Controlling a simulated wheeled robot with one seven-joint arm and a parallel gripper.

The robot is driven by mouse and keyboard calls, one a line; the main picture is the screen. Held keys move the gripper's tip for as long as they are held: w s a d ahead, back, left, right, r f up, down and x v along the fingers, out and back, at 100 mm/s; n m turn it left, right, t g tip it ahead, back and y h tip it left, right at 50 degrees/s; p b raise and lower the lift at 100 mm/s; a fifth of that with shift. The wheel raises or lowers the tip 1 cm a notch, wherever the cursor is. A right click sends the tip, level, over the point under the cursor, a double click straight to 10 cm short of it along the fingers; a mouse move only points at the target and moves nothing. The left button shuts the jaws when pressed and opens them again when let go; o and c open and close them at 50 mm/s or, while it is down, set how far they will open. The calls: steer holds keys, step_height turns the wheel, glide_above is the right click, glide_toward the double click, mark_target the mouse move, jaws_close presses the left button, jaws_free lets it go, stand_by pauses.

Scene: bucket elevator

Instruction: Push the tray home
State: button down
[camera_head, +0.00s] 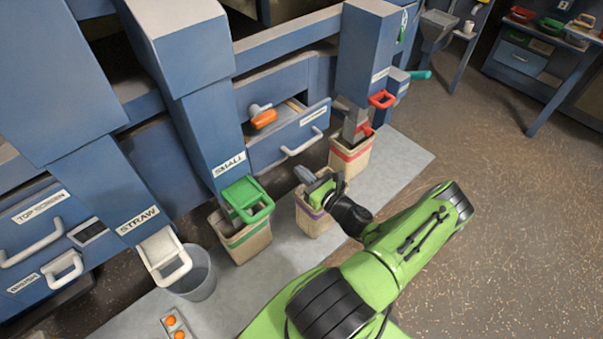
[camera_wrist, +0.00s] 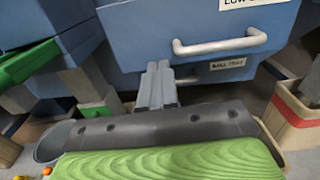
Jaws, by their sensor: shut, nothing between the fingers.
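In the wrist view, the tray's blue front, labelled "BALL TRAY" (camera_wrist: 228,65), sits beneath a larger blue drawer. Part of its grey handle (camera_wrist: 187,80) shows just right of my fingers. My gripper (camera_wrist: 158,66) is shut and empty, its fingertips pointing at the blue fronts left of the label; I cannot tell whether they touch. In the head view my gripper (camera_head: 302,174) is below the upper drawer and over a bin with a purple band. The tray is not clearly visible there, and how far out it stands cannot be told.
The upper drawer (camera_head: 290,135) stands partly open, its handle (camera_wrist: 220,43) just above the tray front. Bins with green (camera_head: 247,240), purple (camera_head: 312,217) and red (camera_head: 350,157) bands stand along the cabinet. A grey bucket (camera_head: 195,278) is at left. Floor at right is clear.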

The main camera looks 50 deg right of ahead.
mark_target(276, 149)
steer(key=w, duration=0.6)
steer(key=w+d, duration=0.1)
steer(key=w, duration=0.2)
steer(key=shift+w+d+b, duration=0.1)
steer(key=shift+w+b, duration=0.15)
steer(key=shift+b, duration=0.15)
steer(key=w, duration=0.3)
steer(key=w+b, duration=0.1)
steer(key=w, duration=0.4)
steer(key=shift+w+d+f+b, duration=0.1)
steer(key=shift+w+d+b, duration=0.2)
steer(key=shift+w+d, duration=0.1)
steer(key=shift+w+d+r, duration=0.1)
steer(key=shift+r, duration=0.25)
